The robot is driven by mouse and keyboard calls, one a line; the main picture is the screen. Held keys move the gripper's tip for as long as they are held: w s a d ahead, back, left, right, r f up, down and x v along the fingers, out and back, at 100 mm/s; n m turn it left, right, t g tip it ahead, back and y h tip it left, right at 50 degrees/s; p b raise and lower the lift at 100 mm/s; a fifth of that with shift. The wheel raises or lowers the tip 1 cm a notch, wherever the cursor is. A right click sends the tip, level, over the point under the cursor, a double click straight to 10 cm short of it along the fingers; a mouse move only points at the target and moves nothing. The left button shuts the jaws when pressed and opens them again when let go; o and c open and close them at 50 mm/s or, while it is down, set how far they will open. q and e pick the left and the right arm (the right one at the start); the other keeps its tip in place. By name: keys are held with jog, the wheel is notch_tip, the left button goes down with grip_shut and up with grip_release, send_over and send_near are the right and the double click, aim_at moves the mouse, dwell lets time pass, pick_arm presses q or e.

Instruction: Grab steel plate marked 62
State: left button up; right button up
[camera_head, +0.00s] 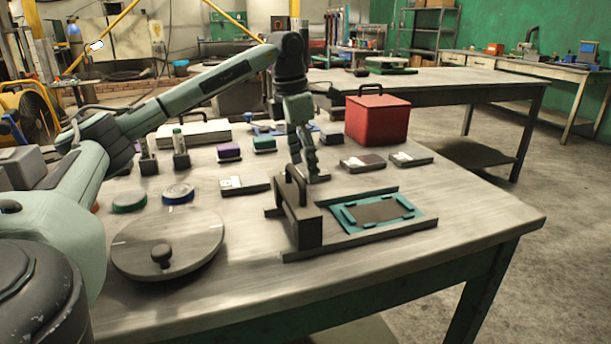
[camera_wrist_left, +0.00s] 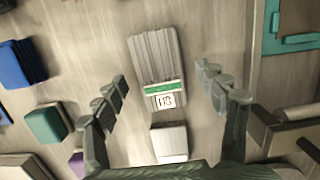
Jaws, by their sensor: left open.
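My left gripper (camera_head: 311,172) reaches down over the steel table, its fingers apart and empty. In the left wrist view its fingers (camera_wrist_left: 168,100) spread either side of a grey ribbed plate (camera_wrist_left: 156,62) with a green band and a white label. That label is small and I cannot read it surely; no 62 is clear. A second, shorter pale piece with a label (camera_wrist_left: 170,143) lies below it. In the head view, labelled flat plates lie left of the gripper (camera_head: 250,185) and right of it (camera_head: 370,163) (camera_head: 415,159), numbers unreadable. My right gripper does not show.
A dark handled block (camera_head: 296,215) and a teal frame (camera_head: 383,210) stand close in front of the gripper. A red box (camera_head: 377,120) is behind right. Purple (camera_head: 229,151) and green (camera_head: 264,144) blocks sit behind left. A round lid (camera_head: 168,245) lies front left.

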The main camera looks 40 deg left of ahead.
pick_arm(q)
jog(key=shift+f, duration=0.15)
grip_shut()
dwell(0.4)
